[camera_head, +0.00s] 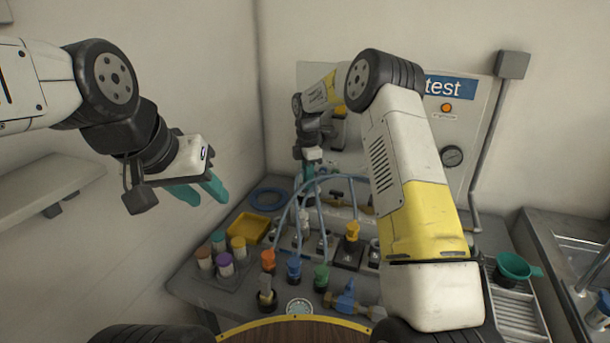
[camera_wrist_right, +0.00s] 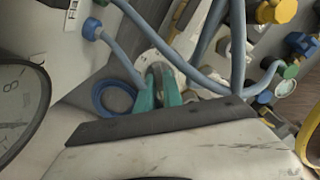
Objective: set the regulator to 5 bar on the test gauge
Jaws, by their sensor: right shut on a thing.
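My right gripper (camera_head: 307,172) reaches down at the back of the bench, in front of the test panel. In the right wrist view its teal fingers (camera_wrist_right: 160,88) are closed together on a small part, which seems to be the regulator knob but is mostly hidden by the fingers.
Blue hoses (camera_head: 322,183) arch close to my right gripper. Coloured fittings (camera_head: 293,270), a yellow tray (camera_head: 248,228) and capped jars (camera_head: 224,264) stand on the bench. A blue ring (camera_head: 268,198) lies at the back left. A green funnel (camera_head: 513,267) stands at the right.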

